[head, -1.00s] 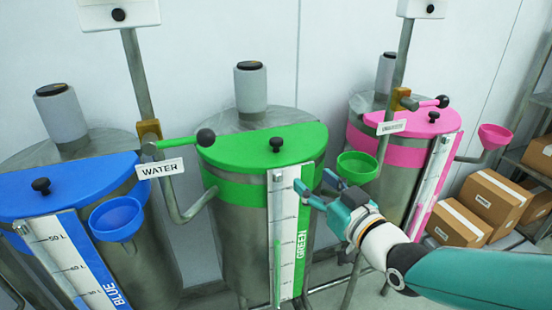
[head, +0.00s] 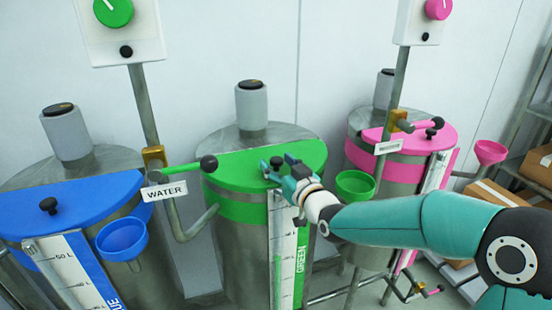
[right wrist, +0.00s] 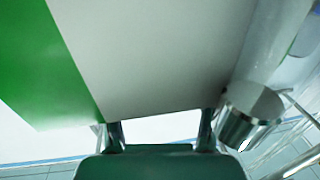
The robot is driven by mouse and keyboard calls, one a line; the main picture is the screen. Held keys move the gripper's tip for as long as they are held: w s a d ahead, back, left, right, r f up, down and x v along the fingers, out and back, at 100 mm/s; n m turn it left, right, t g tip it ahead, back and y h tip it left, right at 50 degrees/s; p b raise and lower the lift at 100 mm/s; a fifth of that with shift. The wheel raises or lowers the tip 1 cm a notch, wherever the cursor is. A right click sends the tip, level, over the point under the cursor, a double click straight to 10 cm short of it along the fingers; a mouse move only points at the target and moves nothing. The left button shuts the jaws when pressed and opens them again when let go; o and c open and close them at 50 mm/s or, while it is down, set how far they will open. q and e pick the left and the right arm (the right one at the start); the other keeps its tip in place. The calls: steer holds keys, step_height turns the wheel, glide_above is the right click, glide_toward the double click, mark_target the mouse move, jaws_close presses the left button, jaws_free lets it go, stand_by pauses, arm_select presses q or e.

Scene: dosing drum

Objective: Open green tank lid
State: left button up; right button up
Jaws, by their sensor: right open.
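The green tank lid (head: 235,168) lies flat and closed on the front of the middle steel tank in the head view. Its black knob (head: 276,162) stands near the front edge. My right gripper (head: 279,168) is open and reaches in from the right at the lid's front edge, its fingers around or just beside the knob. I cannot tell whether they touch it. In the right wrist view the two fingers (right wrist: 160,128) are apart with a pale gap between them. The knob does not show there. My left gripper is not in view.
The green-and-white gauge panel (head: 284,250) stands below the gripper. A green funnel (head: 355,184) is close to its right. A green-handled valve lever (head: 180,168) with the WATER sign (head: 164,191) is left. Blue lid (head: 80,198) and pink lid (head: 400,145) flank the tank.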

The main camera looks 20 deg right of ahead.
steer(key=shift+w+a, duration=0.15)
steer(key=shift+w, duration=0.35)
jaws_close()
